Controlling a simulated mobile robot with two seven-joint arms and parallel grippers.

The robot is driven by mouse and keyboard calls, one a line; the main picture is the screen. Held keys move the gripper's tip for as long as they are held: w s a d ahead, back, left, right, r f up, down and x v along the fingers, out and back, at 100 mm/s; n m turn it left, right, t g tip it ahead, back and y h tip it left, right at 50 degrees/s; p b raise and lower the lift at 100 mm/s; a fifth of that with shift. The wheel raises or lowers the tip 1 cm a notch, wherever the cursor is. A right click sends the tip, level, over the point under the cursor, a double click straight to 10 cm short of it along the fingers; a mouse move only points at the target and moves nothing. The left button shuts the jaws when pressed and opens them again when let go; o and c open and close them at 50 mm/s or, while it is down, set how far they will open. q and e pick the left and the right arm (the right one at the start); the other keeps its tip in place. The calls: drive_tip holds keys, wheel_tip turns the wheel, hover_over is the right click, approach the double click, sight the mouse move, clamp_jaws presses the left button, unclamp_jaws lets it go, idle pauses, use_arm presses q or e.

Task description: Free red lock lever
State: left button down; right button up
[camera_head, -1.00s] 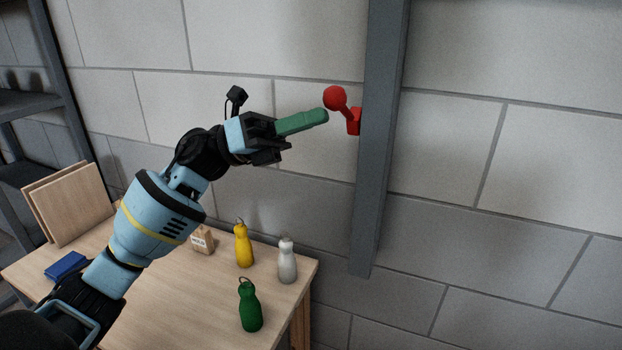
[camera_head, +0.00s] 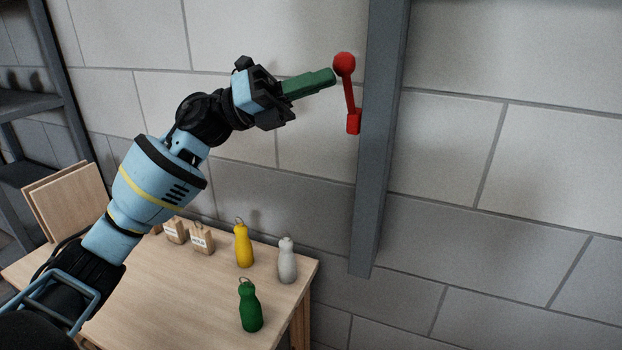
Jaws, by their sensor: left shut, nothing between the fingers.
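The red lock lever (camera_head: 349,92) is mounted on the side of a grey upright post (camera_head: 380,140). Its round knob is at the top and its square base is lower, so it stands nearly upright with a slight tilt to the left. My left gripper (camera_head: 333,76) comes in from the left. Its green fingers are shut with nothing between them. Their tips are at the left of the lever, just below the knob, touching or very close; I cannot tell which. My right gripper is not in view.
Below, a wooden table (camera_head: 180,290) carries a yellow bottle (camera_head: 243,246), a white bottle (camera_head: 287,262), a green bottle (camera_head: 250,308) and small labelled wooden blocks (camera_head: 201,240). Wooden boards (camera_head: 70,200) stand at left. A dark shelf (camera_head: 30,104) is at the far left.

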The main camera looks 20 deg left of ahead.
use_arm(q)
drive_tip(key=shift+r, duration=0.15)
drive_tip(key=s+d+f+v, duration=0.1)
drive_tip(key=s+v, duration=0.1)
drive_tip(key=v, duration=1.1)
drive_tip(key=shift+s, duration=0.4)
drive_tip(key=shift+s+d, duration=0.1)
drive_tip(key=s, duration=1.5)
drive_tip(key=shift+w, duration=0.1)
